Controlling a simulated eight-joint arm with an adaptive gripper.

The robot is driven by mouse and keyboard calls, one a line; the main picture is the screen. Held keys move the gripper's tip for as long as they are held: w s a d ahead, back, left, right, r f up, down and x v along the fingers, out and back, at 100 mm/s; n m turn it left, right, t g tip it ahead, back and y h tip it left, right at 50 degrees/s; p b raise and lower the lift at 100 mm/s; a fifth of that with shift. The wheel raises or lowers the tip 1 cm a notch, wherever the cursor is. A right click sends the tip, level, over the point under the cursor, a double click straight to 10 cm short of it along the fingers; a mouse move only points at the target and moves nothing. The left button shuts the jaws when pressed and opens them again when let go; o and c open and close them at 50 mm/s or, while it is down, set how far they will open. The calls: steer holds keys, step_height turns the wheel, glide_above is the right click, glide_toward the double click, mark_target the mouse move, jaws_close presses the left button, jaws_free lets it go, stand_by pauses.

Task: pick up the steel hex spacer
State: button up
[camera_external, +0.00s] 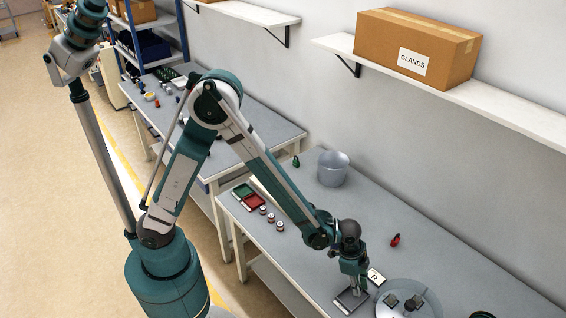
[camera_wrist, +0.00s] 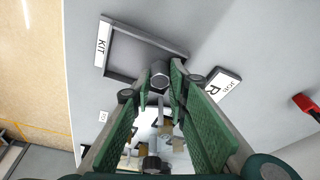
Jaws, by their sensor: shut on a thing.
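My gripper (camera_external: 354,285) points down at the front of the near bench, over a small grey tray (camera_external: 340,303). In the wrist view my gripper (camera_wrist: 162,92) has its green-padded fingers closed around the steel hex spacer (camera_wrist: 160,70). The spacer's dark hexagonal end shows between the fingertips, beside the lower right part of the tray (camera_wrist: 118,76) with its KIT label. I cannot tell how high the spacer is above the tray or bench. In the external view the spacer is too small to make out clearly.
A JOB R card (camera_wrist: 214,92) lies right of the tray. A round bowl feeder (camera_external: 384,309) with dark blocks stands to the right. A red item (camera_external: 395,240), a grey bucket (camera_external: 333,170) and a green item (camera_external: 296,161) stand farther back. The bench middle is clear.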

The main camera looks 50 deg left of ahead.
steer(key=shift+r, duration=0.1)
steer(key=shift+c, duration=0.5)
step_height(320, 180, up, 10)
steer(key=p, duration=0.1)
